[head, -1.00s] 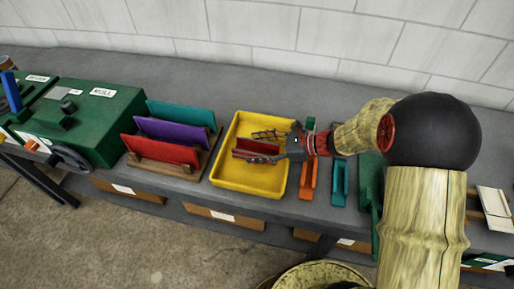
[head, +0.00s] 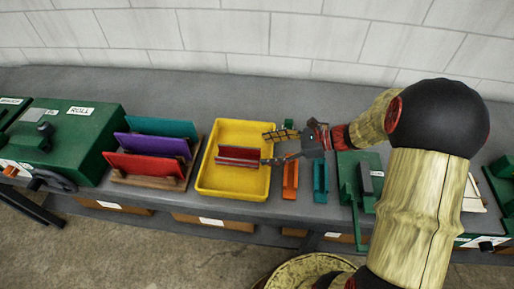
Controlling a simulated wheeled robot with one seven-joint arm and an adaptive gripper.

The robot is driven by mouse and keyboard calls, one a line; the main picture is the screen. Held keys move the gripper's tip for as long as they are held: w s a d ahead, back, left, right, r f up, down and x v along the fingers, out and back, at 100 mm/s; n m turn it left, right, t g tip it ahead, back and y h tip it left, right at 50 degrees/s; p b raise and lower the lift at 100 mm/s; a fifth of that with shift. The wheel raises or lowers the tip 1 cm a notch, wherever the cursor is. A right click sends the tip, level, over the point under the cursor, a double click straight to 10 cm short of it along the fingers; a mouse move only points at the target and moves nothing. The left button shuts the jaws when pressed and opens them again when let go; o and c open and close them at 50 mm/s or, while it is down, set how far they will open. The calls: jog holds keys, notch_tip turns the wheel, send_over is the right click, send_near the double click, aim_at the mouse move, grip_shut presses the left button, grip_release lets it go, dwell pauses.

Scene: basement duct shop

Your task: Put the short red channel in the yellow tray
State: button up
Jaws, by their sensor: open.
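The short red channel (head: 238,155) lies in the yellow tray (head: 232,188), near the tray's middle. My gripper (head: 271,148) is open. Its fingers point left over the tray's right side, at the right end of the channel, and it holds nothing. I cannot tell whether a fingertip still touches the channel.
An orange channel (head: 290,181) and a teal channel (head: 320,180) lie on the bench right of the tray. A wooden rack (head: 148,181) with red, purple and teal sheets stands left of it. Green machines stand at the far left (head: 72,140) and right of the channels (head: 349,175).

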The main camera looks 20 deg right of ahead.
jog(key=shift+s+d+r, duration=0.15)
jog(key=shift+d+r, duration=0.05)
jog(key=shift+d, duration=0.05)
jog(key=s+a+r+n+g+h, duration=0.5)
jog(key=s+r+n, duration=0.3)
jog(key=s+n, duration=0.4)
jog(key=s+d+r+n+t+h, duration=0.5)
jog(key=s+r+n+h, duration=0.2)
jog(key=n, duration=0.3)
jog(key=shift+s+d+r+t+h, duration=0.15)
jog(key=shift+r+t+h, duration=0.15)
